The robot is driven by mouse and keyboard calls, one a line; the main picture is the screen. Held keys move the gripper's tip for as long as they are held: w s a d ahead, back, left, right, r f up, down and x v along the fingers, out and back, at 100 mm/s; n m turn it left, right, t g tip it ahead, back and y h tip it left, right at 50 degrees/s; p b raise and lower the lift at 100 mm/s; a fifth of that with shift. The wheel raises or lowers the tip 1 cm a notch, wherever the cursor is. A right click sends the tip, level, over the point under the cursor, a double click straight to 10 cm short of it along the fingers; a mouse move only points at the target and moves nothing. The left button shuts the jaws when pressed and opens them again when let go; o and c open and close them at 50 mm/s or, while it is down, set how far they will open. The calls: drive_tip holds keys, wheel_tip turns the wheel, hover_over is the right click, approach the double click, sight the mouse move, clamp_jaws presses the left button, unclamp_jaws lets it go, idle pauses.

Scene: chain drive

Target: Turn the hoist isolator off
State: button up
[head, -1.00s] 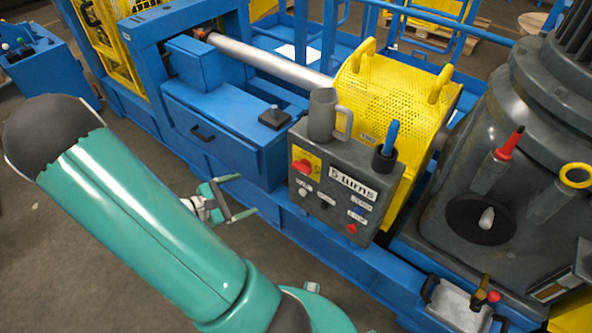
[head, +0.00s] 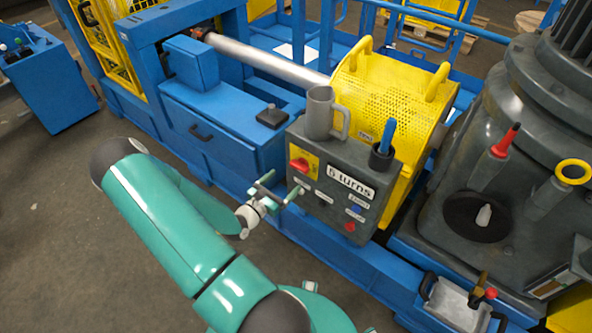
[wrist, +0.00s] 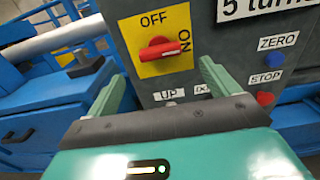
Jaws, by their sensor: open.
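The hoist isolator is a red rotary handle (head: 299,165) on a yellow plate at the upper left of the grey control box (head: 334,205). In the wrist view the red handle (wrist: 160,49) lies roughly level, its tip pointing right toward ON; OFF is printed above it. My gripper (head: 280,188) is open and empty, in front of the box's left side, just below and left of the handle. In the wrist view my two fingers (wrist: 162,82) stand apart, one on each side below the handle, and do not appear to touch it.
Below the handle are UP and a partly hidden label; a blue ZERO button (wrist: 273,56) and red STOP button (wrist: 265,98) sit to the right. A grey mug (head: 320,113) and a holder with a blue-handled item (head: 386,140) stand on the box. A blue cabinet (head: 215,130) is left.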

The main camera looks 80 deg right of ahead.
sight(297, 169)
drive_tip(key=x, duration=0.7)
drive_tip(key=shift+s+d, duration=0.1)
drive_tip(key=shift+d, duration=0.2)
drive_tip(key=c, duration=1)
